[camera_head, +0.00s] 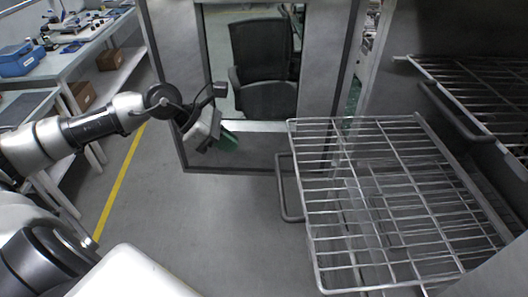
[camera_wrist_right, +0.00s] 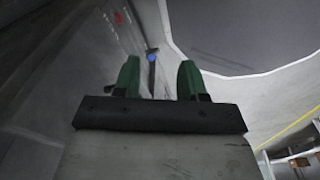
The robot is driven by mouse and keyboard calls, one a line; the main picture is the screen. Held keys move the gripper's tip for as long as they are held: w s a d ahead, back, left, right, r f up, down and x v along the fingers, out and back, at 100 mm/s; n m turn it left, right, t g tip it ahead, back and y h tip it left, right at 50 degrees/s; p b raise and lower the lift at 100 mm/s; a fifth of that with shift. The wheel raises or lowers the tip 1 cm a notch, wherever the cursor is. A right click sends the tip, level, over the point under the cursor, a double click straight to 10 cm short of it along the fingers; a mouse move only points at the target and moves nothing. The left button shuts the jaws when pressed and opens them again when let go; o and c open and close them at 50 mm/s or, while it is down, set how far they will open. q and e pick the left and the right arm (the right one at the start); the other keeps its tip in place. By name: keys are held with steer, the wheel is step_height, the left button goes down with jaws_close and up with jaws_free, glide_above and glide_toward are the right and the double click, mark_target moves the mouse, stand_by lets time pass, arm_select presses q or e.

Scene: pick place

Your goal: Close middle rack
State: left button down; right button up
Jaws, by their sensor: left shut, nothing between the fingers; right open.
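A wire rack (camera_head: 378,125), likely the middle one, is pulled far out of the metal oven at the right. A U-shaped bar handle (camera_head: 284,188) shows at its left end. Another wire rack (camera_head: 480,75) sits higher at the right, with its own handle (camera_head: 455,112). More wires show below the pulled-out rack, but I cannot tell their level. My left gripper (camera_head: 230,140), with green fingers, is shut and empty, left of the rack and apart from it. My right gripper (camera_wrist_right: 158,72) is open and empty in the right wrist view; no rack shows there.
The oven door (camera_head: 225,165) with a window stands open behind my left gripper; a black chair (camera_head: 263,65) shows through it. Workbenches (camera_head: 100,35) stand at the far left. The grey floor (camera_head: 200,215) left of the rack is clear.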

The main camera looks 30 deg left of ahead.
arm_select(q)
steer(key=w+d+f+p, duration=0.4)
steer(key=d, duration=0.2)
steer(key=shift+w+d+f, duration=0.3)
arm_select(e)
steer(key=shift+r, duration=2.2)
arm_select(q)
steer(key=b, duration=0.7)
glide_toward(389, 154)
steer(key=f, duration=0.2)
steer(key=a+f, duration=0.1)
steer(key=f, duration=0.1)
steer(key=s+a+f, duration=0.1)
steer(key=f, duration=0.1)
steer(key=shift+s, duration=0.1)
steer(key=w+d, duration=0.1)
steer(key=d, duration=0.1)
steer(key=w+d+b, duration=0.1)
steer(key=w+d, duration=0.1)
steer(key=w+d+b, duration=0.1)
steer(key=d, duration=0.2)
steer(key=shift+w+r, duration=0.15)
steer(key=shift+w, duration=0.2)
steer(key=shift+r, duration=0.1)
arm_select(e)
step_height(389, 154, down, 10)
steer(key=w+d, duration=0.1)
steer(key=d, duration=0.1)
steer(key=shift+w+r, duration=0.2)
steer(key=shift+r, duration=0.05)
